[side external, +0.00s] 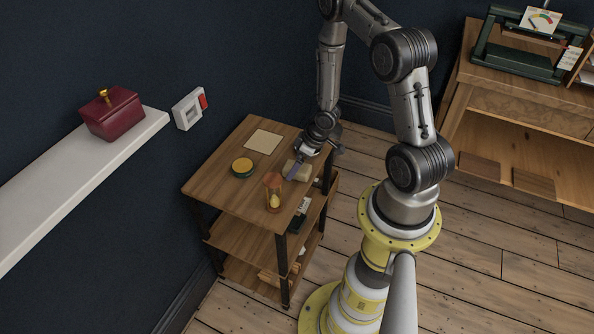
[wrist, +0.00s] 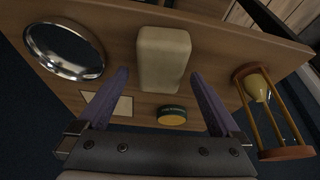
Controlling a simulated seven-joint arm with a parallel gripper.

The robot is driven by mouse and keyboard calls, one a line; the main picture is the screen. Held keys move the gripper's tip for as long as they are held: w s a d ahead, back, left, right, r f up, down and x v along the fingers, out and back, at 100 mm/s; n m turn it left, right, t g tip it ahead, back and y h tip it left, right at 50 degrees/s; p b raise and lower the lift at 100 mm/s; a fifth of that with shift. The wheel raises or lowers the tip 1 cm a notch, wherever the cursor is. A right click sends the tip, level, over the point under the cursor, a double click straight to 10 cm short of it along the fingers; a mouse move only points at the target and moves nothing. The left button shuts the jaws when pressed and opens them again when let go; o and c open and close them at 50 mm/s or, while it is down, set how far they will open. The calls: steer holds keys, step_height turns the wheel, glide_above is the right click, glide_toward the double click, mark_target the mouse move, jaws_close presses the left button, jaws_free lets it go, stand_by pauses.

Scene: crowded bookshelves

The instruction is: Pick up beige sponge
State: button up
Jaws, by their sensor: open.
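The beige sponge (wrist: 163,58) is a pale rounded block lying on the wooden shelf top. In the wrist view it lies between and just beyond the tips of two purple fingers. My gripper (wrist: 158,74) is open and empty, with a gap on either side of the sponge. In the side view the sponge (side external: 304,174) is partly covered by a finger of my gripper (side external: 296,168), near the right edge of the top. I cannot tell the exact height of the fingertips over the wood.
An hourglass (wrist: 262,105) stands close to the sponge, right in the wrist view. A metal ring-shaped dish (wrist: 64,50) lies on the other side. A round yellow-topped tin (side external: 243,167) and a pale sheet (side external: 263,141) are on the top (side external: 222,190). Lower shelves hold items.

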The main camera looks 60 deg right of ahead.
steer(key=shift+x, duration=0.75)
steer(key=shift+c, duration=0.3)
steer(key=c, duration=1.3)
steer(key=shift+r, duration=0.1)
steer(key=shift+r, duration=0.25)
step_height(320, 180, up, 2)
steer(key=shift+r, duration=0.1)
steer(key=s+a+r, duration=0.2)
steer(key=s+r, duration=0.1)
steer(key=s, duration=0.1)
steer(key=s+a+r, duration=0.2)
steer(key=s+r, duration=0.1)
steer(key=s, duration=0.1)
steer(key=s+a+r, duration=0.2)
steer(key=s+r, duration=0.2)
steer(key=shift+s+a, duration=0.2)
steer(key=shift+a, duration=0.15)
